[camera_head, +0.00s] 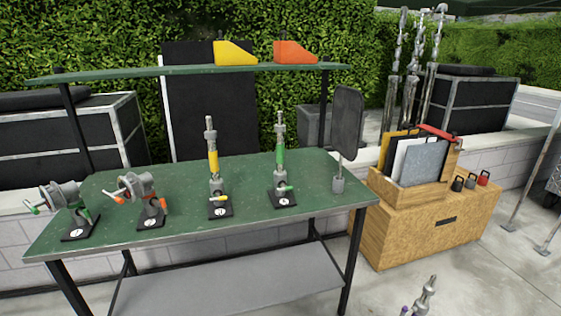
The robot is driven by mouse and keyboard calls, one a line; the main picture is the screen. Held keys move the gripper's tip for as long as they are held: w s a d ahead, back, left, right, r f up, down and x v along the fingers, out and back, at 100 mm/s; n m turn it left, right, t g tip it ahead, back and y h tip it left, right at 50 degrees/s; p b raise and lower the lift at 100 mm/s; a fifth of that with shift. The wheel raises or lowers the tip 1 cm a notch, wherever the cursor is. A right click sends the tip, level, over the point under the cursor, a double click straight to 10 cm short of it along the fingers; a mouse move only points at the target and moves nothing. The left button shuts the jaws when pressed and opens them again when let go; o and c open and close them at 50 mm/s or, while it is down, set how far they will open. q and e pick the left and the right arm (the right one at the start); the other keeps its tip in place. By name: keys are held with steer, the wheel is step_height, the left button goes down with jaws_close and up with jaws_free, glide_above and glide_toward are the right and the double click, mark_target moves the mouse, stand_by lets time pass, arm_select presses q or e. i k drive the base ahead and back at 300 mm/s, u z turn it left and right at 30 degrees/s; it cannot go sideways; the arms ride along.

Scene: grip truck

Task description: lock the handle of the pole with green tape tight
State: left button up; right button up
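The pole with green tape (280,157) stands upright on a small black base plate (284,203) at the right part of the green table (180,230). The tape is a green band around its upper part. A small green handle (284,189) sticks out sideways low on the pole, just above the base. I cannot tell from here how tight the handle is. Neither of my grippers shows in the head view.
A pole with yellow tape (213,162) stands left of it. Two clamp heads, with orange (140,185) and green (60,196) handles, stand further left. A black paddle (346,122) stands at right. A green shelf (200,68) hangs above. A wooden crate (400,190) is beyond the table.

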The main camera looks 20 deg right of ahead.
mark_target(283, 188)
steer(key=k, duration=0.65)
steer(key=z, duration=0.5)
steer(key=i, duration=0.75)
steer(key=z, duration=0.8)
steer(key=i, duration=1.1)
steer(key=u, duration=0.05)
